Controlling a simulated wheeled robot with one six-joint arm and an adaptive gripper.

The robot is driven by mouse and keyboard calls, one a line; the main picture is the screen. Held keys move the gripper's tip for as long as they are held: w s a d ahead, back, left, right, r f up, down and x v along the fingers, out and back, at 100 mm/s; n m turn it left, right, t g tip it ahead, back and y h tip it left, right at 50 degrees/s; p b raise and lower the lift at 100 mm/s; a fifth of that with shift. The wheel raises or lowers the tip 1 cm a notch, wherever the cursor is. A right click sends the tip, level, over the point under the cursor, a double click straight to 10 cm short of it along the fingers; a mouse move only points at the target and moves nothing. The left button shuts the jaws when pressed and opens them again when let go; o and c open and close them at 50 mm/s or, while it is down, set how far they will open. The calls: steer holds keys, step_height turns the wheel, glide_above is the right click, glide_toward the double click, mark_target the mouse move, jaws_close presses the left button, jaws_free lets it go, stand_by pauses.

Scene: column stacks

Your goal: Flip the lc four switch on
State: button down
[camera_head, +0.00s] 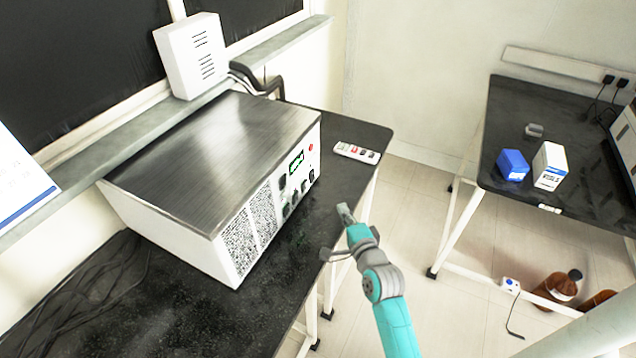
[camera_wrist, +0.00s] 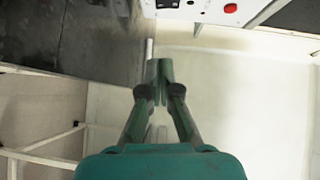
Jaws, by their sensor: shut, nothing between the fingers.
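A metal-topped instrument box (camera_head: 215,160) stands on the dark bench at left in the head view. Its white front panel (camera_head: 275,205) has vent grilles, a green display (camera_head: 296,161), a red button (camera_head: 311,147) and several small dark switches and knobs (camera_head: 292,197). No label is readable, so I cannot tell which one is lc four. My gripper (camera_head: 345,212) is shut and empty, in front of the panel and apart from it. In the wrist view my gripper (camera_wrist: 159,66) points toward the panel's edge (camera_wrist: 200,10), where a red button (camera_wrist: 231,8) shows at the top.
A white power strip (camera_head: 357,152) with a red switch lies on the bench beyond the instrument. A second dark bench (camera_head: 560,190) at right holds a blue box (camera_head: 513,165) and a white box (camera_head: 550,166). Brown bottles (camera_head: 560,286) stand on the floor. Floor between benches is clear.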

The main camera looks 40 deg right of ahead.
steer(key=shift+w, duration=0.1)
glide_toward(312, 176)
steer(key=d, duration=0.1)
steer(key=w+d+f, duration=0.1)
steer(key=d, duration=0.1)
steer(key=w+d, duration=0.1)
steer(key=d, duration=0.1)
steer(key=shift+f, duration=0.35)
steer(key=w, duration=0.1)
steer(key=w+a, duration=0.1)
steer(key=w, duration=0.1)
steer(key=shift+f, duration=0.25)
steer(key=shift+w+a, duration=0.3)
steer(key=shift+w, duration=0.4)
steer(key=shift+w+a+f, duration=0.1)
steer(key=shift+w, duration=0.05)
